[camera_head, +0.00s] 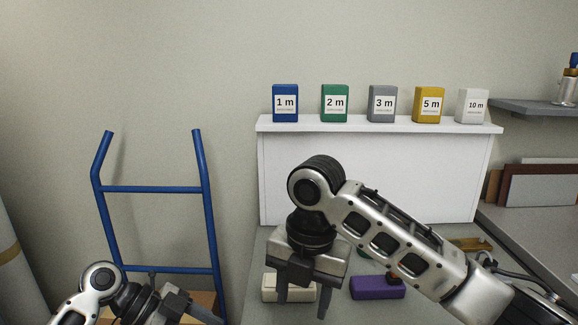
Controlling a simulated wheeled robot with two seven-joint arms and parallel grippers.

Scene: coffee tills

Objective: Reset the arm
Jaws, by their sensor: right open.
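My right arm reaches in from the lower right across the grey table. Its gripper (303,302) points down, open, with its fingers apart in front of a cream block (270,287). I cannot tell whether a finger touches that block. My left arm is folded low at the lower left. Its gripper (190,310) is at the bottom edge, partly cut off, and its fingertips do not show clearly.
A purple block (378,288) lies right of my right gripper. Behind stands a white shelf (375,128) with labelled boxes, such as a blue one (285,104) and a green one (334,104). A blue hand-truck frame (150,189) stands left. A grey counter (535,235) is right.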

